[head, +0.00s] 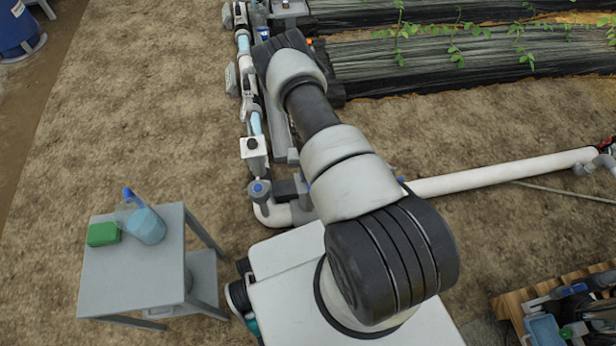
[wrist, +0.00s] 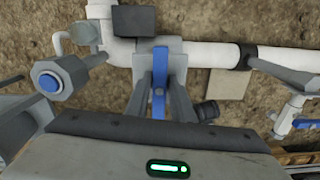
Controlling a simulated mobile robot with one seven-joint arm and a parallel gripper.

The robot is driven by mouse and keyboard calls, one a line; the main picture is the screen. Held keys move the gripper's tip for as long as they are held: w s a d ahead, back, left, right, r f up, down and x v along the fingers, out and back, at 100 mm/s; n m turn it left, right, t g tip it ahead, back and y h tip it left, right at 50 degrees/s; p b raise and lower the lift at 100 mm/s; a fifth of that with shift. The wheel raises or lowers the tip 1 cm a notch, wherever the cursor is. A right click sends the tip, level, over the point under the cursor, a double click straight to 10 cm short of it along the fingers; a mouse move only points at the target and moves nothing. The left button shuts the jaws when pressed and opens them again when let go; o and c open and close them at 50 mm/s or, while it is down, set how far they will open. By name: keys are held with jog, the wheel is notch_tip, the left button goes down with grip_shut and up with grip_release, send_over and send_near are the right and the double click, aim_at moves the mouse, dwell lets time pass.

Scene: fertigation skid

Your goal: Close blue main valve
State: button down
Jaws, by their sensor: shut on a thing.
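The blue main valve's handle (wrist: 159,82) shows in the wrist view as a blue bar between the two grey fingers of my gripper (wrist: 160,88). The fingers are shut on it. In the picture the bar runs up and down, crosswise to the white pipe behind it. The grey valve body (wrist: 172,46) sits at the pipe, partly hidden by the fingers. In the head view my arm hides the gripper and most of the valve.
A grey fitting with a blue cap (wrist: 48,83) stands left of my gripper. A white pipe (head: 505,174) runs along the ground. A blue lever (wrist: 300,123) is at right.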

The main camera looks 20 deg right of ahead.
jog(key=c, duration=1.7)
grip_release()
jog(key=shift+s+a+f, duration=0.1)
jog(key=shift+s+f, duration=0.25)
jog(key=shift+f, duration=0.1)
jog(key=shift+o, duration=1.1)
notch_tip(320, 180, up, 10)
jog(key=p, duration=0.5)
jog(key=shift+r+p, duration=0.15)
jog(key=shift+p, duration=0.2)
